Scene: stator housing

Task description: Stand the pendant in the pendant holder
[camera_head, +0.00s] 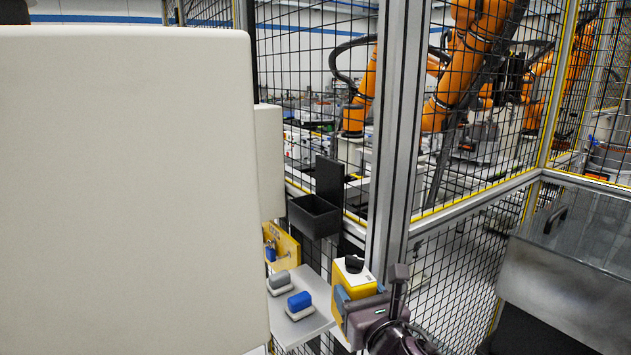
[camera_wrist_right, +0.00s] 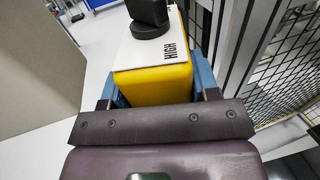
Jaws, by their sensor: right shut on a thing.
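The pendant (camera_head: 353,278) is a yellow box with a white top face and a black knob. My right gripper (camera_head: 355,304) is shut on it, with blue finger pads on its sides. In the right wrist view the pendant (camera_wrist_right: 153,84) sits between the two fingers of the gripper (camera_wrist_right: 157,90), and the word HIGH shows on its white face. The pendant holder (camera_head: 314,217) looks to be the open black box with a tall back plate on the fence. It is above and left of the pendant, apart from it. My left gripper is not in view.
A light shelf (camera_head: 303,325) below the holder carries a blue-topped block (camera_head: 299,303) and a grey-topped block (camera_head: 279,281). A yellow panel (camera_head: 284,246) is beside it. A fence post (camera_head: 392,130) stands right of the holder. A large pale cabinet (camera_head: 130,190) blocks the left.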

